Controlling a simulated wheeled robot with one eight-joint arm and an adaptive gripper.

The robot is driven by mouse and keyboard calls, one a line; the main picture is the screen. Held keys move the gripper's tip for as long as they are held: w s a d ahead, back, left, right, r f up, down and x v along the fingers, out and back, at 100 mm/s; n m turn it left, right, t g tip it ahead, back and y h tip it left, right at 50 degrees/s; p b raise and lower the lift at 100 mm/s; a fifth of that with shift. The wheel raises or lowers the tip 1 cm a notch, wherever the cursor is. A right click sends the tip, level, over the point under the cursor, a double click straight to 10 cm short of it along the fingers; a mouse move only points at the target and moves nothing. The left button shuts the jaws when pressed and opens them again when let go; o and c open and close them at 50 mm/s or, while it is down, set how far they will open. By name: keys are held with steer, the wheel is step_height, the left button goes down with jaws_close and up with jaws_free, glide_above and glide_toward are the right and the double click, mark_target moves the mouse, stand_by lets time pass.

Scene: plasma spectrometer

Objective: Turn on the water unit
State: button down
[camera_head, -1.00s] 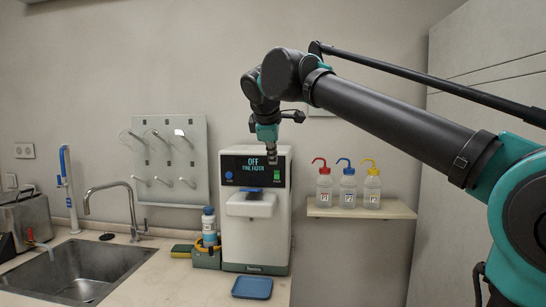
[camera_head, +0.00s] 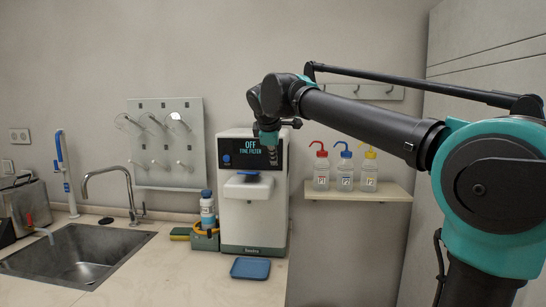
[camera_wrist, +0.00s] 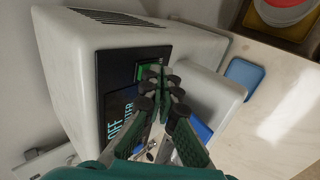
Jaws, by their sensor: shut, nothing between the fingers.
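The water unit (camera_head: 238,210) is a white box on the counter, with a dark front panel reading "OFF" and "TIME FILTER" (camera_head: 250,146). A blue round button (camera_head: 226,159) sits at the panel's left. My gripper (camera_head: 272,158) is in front of the panel's right side and hides the green switch there in the head view. In the wrist view the unit (camera_wrist: 75,55) fills the left, and my shut, empty gripper (camera_wrist: 160,75) has its tips at the green switch (camera_wrist: 142,70), partly covering it. I cannot tell whether they touch.
A blue tray (camera_head: 250,268) lies on the counter before the unit. A bottle (camera_head: 207,210) stands left of it, then a sink (camera_head: 80,255) with a faucet (camera_head: 133,195). A shelf (camera_head: 355,193) with three wash bottles is at the right.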

steer(key=shift+w+f+t, duration=0.15)
steer(key=shift+w+t, duration=0.05)
steer(key=shift+t, duration=0.2)
steer(key=shift+r, duration=0.8)
